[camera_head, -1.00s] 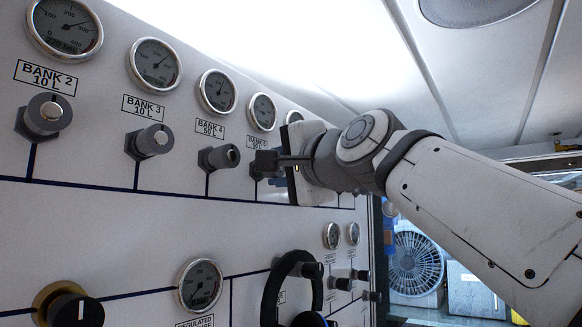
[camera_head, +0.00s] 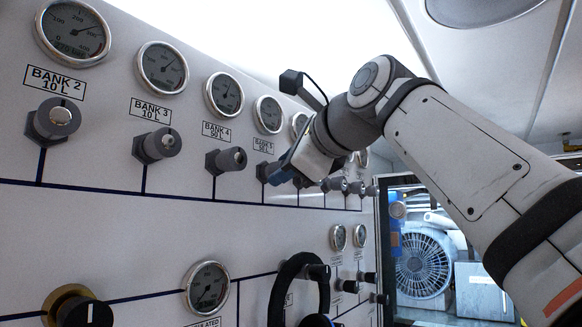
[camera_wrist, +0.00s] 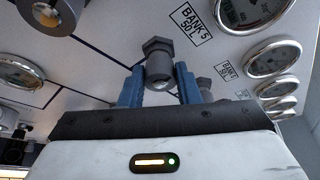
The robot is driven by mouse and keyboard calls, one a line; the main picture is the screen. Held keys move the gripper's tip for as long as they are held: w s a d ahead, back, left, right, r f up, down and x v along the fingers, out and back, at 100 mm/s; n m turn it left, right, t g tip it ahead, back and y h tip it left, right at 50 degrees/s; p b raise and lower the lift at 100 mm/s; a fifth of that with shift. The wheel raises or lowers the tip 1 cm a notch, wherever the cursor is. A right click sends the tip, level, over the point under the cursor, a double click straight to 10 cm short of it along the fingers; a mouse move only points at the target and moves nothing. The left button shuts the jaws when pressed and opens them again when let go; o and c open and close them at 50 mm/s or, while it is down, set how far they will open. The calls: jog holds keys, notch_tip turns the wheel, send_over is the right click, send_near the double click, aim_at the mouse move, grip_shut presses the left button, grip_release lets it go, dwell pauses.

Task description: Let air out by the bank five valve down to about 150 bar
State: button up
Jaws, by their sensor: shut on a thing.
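The bank five valve (camera_wrist: 159,62) is a grey knob with a hex collar on the white panel. It stands beside the "BANK 5 50 L" label (camera_wrist: 194,22) in the wrist view. My gripper (camera_wrist: 160,84) has its two blue fingers on either side of this knob and is shut on it. In the head view my gripper (camera_head: 281,172) reaches the panel from the right and partly hides the valve. The bank five gauge (camera_head: 268,114) is above it, its reading too small to tell. In the wrist view that gauge (camera_wrist: 250,12) is cut off at the top.
The bank four valve (camera_head: 227,160) is close on the left, with bank three (camera_head: 158,144) and bank two (camera_head: 52,120) beyond. Several more valves and gauges lie right of my gripper. A fan (camera_head: 423,262) stands at the right.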

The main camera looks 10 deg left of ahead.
jog(key=shift+m, duration=0.4)
jog(key=shift+g, duration=0.3)
jog(key=o, duration=1)
jog(key=shift+c, duration=0.2)
jog(key=shift+d, duration=0.1)
jog(key=v, duration=0.7)
jog(key=shift+s+d, duration=0.2)
jog(key=shift+s, duration=0.05)
jog(key=shift+r, duration=0.15)
